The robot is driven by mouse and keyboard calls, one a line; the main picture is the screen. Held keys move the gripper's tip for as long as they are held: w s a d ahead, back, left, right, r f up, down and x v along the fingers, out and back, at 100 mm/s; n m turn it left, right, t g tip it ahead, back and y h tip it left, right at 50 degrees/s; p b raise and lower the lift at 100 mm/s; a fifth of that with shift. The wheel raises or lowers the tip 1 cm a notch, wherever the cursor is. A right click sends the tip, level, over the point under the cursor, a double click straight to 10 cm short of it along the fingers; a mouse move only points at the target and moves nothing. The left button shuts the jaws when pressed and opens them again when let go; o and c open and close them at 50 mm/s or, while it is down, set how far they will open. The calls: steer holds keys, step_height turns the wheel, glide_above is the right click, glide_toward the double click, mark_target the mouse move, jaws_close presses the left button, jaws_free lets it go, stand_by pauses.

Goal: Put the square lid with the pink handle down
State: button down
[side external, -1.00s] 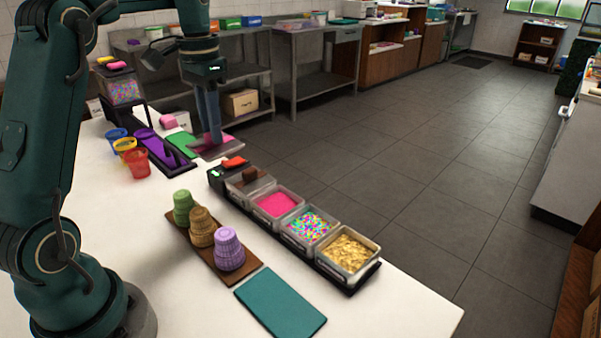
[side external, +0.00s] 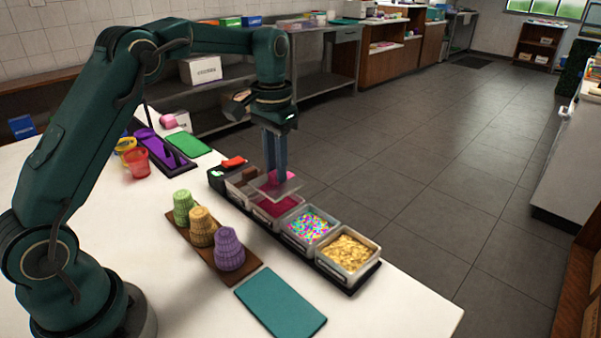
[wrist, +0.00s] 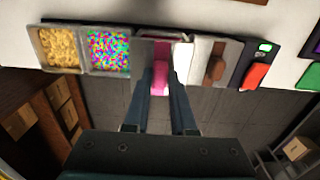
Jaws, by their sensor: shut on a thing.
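The clear square lid (side external: 291,188) with the pink handle (wrist: 160,82) is in my gripper. My gripper (side external: 276,178) points down and is shut on the handle, which shows between the fingers in the wrist view. The lid is over the square tub of pink topping (side external: 274,209), second from the back in the row, and partly covers it. In the side view it looks slightly above the tub's rim and shifted towards the tub with the brown-handled lid (side external: 236,186). I cannot tell whether it touches the rim.
Tubs of coloured sprinkles (side external: 311,226) and gold flakes (side external: 347,252) stand open in the same black rack. A red-topped device (side external: 233,162) is at the rack's back end. Stacked cones (side external: 202,225) stand on a wooden board nearby. A teal mat (side external: 281,302) lies clear in front.

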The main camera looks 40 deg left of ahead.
steer(key=shift+f, duration=1.7)
steer(key=shift+f, duration=0.2)
steer(key=c, duration=0.7)
jaws_free()
steer(key=shift+c, duration=0.2)
